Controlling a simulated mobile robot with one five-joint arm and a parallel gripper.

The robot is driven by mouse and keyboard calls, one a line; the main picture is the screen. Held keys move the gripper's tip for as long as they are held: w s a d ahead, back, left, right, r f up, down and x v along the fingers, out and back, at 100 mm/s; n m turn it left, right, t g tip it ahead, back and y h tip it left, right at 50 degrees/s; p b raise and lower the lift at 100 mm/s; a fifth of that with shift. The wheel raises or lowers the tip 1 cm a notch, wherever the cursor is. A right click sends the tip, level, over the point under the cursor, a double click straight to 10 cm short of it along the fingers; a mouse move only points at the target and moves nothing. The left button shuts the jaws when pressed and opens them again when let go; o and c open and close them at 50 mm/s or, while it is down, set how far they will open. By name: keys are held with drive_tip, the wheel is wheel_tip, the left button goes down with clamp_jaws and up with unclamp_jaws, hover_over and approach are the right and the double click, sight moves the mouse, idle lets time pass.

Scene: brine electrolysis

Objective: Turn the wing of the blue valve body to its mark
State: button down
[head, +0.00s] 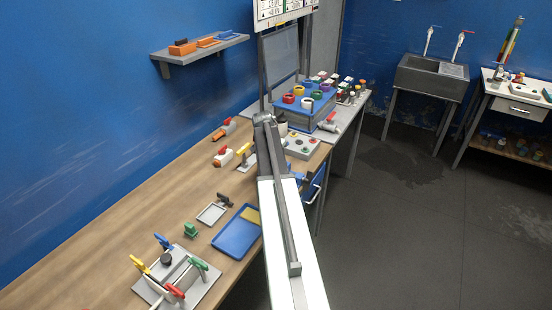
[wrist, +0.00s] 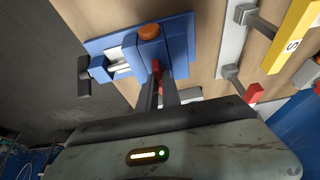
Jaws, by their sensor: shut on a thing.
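In the wrist view, a blue blocky body (wrist: 150,52) with an orange round cap (wrist: 149,32) stands on a blue plate at the wooden bench edge. Silver rods and a dark end piece show at its left. My gripper (wrist: 157,74) reaches to its near side and is shut on a small red piece (wrist: 156,67), which looks like the wing. The fingers cover most of the red piece, and no mark can be made out. In the head view, part of a blue fixture (head: 297,179) shows beside my arm, which hides my gripper.
The bench also holds a blue tray (head: 237,236), a stand with coloured handles (head: 200,285) and a rack (head: 290,112). Open floor lies right.

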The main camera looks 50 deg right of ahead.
drive_tip(key=c, duration=1.5)
unclamp_jaws()
drive_tip(key=shift+r, duration=0.1)
drive_tip(key=p+v, duration=0.7)
drive_tip(key=shift+a+r, duration=0.15)
drive_tip(key=shift+r, duration=0.1)
